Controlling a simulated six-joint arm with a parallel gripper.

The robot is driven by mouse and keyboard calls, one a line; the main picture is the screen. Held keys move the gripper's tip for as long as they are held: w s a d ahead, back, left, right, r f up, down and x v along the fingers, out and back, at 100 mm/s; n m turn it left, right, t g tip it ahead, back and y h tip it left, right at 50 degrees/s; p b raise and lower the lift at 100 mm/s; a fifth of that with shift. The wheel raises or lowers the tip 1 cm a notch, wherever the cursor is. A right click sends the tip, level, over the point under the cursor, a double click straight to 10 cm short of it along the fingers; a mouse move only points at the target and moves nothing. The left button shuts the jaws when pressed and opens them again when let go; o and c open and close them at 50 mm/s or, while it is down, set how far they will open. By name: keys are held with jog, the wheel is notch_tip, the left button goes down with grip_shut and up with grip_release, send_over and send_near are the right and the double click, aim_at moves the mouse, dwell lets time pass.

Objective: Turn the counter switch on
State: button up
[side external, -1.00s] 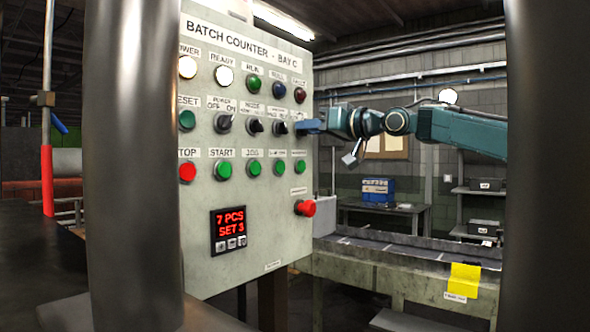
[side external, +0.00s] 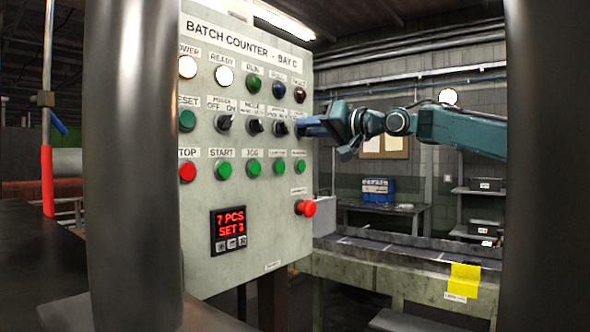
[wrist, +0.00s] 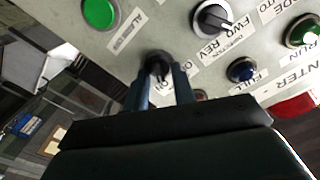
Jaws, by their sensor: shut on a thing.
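The grey panel headed "BATCH COUNTER - BAY C" (side external: 262,200) carries a row of dark rotary switches in the side external view. My gripper (side external: 301,127) is at the right end of that row and hides the switch there. In the wrist view, my gripper (wrist: 160,78) has its two blue fingers on either side of a dark knob (wrist: 157,62), shut on it. Parts of its position labels show beside the fingers, but they are too covered to read in full. The knob's exact pointing direction cannot be told.
A selector marked FWD and REV (wrist: 212,18) and a green button (wrist: 99,12) sit close to the gripped knob. A red mushroom button (side external: 306,208) sticks out lower on the panel. Dark posts flank the side external view.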

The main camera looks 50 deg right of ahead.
jog(key=o, duration=1)
jog(key=shift+s, duration=0.15)
jog(key=shift+s, duration=5.85)
jog(key=s+a+f+n+g, duration=0.1)
jog(key=a+f+g, duration=0.3)
jog(key=f, duration=0.5)
jog(key=s+a+f+n+g, duration=0.1)
jog(key=s+a+f+g, duration=0.1)
jog(key=a+f, duration=0.5)
jog(key=s+a+f+n+g, duration=0.1)
jog(key=s+f+g, duration=0.1)
jog(key=s+f, duration=0.2)
jog(key=s+f+n+g, duration=0.1)
jog(key=s+f+g, duration=0.1)
jog(key=s+f, duration=0.3)
jog(key=s+a+f+n+g, duration=0.1)
jog(key=s+f, duration=0.3)
jog(key=f, duration=0.6)
jog(key=shift+s+a+f+n+g, duration=0.2)
jog(key=shift+s+a+n+g, duration=0.15)
jog(key=shift+n+g, duration=0.3)
